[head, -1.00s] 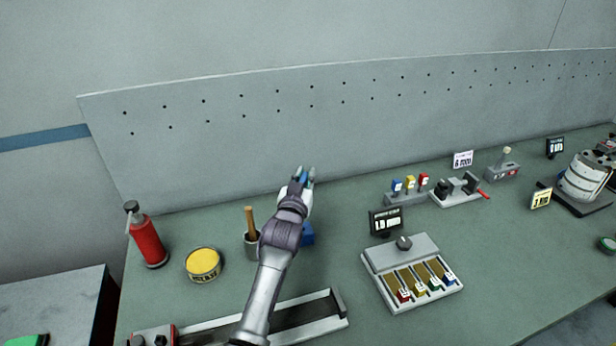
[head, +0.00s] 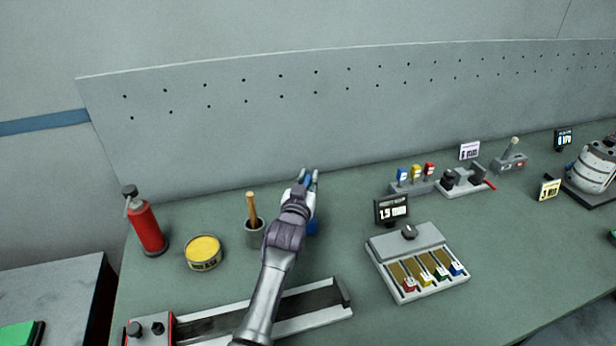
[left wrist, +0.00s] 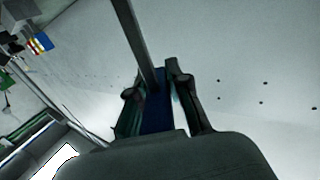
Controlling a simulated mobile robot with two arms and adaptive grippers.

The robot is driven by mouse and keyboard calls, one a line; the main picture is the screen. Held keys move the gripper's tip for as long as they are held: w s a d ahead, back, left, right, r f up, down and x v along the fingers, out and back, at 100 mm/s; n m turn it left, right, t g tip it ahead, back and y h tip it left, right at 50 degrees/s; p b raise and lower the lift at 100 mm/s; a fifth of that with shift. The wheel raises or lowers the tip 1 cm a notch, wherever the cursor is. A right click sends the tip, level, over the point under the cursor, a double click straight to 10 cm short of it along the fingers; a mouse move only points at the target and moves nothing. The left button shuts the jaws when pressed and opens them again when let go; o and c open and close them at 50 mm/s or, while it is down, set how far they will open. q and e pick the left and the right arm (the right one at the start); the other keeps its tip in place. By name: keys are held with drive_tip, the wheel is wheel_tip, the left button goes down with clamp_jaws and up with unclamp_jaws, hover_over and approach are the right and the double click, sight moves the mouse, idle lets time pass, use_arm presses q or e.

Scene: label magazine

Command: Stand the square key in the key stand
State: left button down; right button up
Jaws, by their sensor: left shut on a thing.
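My left gripper (head: 309,179) is shut on the square key, above the bench near the perforated back panel. In the left wrist view the key shows a blue handle (left wrist: 157,113) between the fingers and a long grey shank (left wrist: 136,38) reaching out past them. In the head view only a bit of blue shows at the fingers. A small blue object (head: 313,228) is partly hidden behind my left arm; I cannot tell what it is. A grey stand (head: 413,188) with blue, yellow and red tops is to the right; I cannot tell whether it is the key stand. My right gripper is not in view.
A cup (head: 255,234) with a wooden handle, a yellow tin (head: 204,251) and a red bottle (head: 148,229) stand left of my arm. A long rail (head: 312,311) lies under it. A grey slotted box (head: 415,250) with coloured tabs is to the right.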

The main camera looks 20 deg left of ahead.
use_arm(q)
drive_tip(key=shift+f, duration=0.35)
idle(0.3)
idle(0.8)
idle(0.7)
drive_tip(key=shift+f+b, duration=0.45)
drive_tip(key=shift+f, duration=0.35)
drive_tip(key=shift+r, duration=0.1)
drive_tip(key=shift+r+p, duration=0.15)
drive_tip(key=shift+p, duration=0.3)
